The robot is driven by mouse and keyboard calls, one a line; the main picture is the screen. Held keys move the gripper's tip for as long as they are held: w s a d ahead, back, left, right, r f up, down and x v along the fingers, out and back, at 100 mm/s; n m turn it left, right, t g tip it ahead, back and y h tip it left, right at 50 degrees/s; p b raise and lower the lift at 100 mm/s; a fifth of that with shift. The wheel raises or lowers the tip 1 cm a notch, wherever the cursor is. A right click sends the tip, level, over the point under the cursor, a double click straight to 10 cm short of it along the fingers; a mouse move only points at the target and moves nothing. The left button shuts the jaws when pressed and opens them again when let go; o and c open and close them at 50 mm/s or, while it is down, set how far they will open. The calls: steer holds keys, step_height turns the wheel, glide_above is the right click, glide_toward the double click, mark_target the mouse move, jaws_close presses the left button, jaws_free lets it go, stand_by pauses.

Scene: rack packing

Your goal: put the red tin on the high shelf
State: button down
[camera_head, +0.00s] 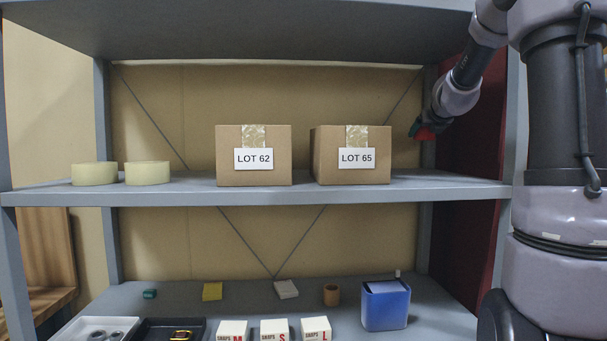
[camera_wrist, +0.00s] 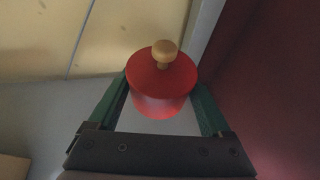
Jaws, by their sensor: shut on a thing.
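The red tin (camera_wrist: 160,98) has a round lid with a pale wooden knob and sits between the two green fingers of my gripper (camera_wrist: 165,95), which is shut on it. In the head view, a small red part of the tin (camera_head: 426,134) shows at the end of my arm, to the right of the LOT 65 box and at about the height of that box. My arm hides much of it there. The high shelf (camera_head: 440,189) is a grey board. I cannot tell whether the tin touches it.
Two cartons, LOT 62 (camera_head: 232,174) and LOT 65 (camera_head: 330,175), stand on the high shelf, with two tape rolls (camera_head: 147,174) at left. A dark red side panel (camera_head: 470,130) bounds the right. Below are a blue box (camera_head: 385,307), trays and small items.

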steer(key=shift+f, duration=4.95)
steer(key=shift+f, duration=0.1)
jaws_free()
steer(key=shift+s+r, duration=0.25)
steer(key=v, duration=1.1)
steer(key=shift+s, duration=0.25)
steer(key=shift+f, duration=0.1)
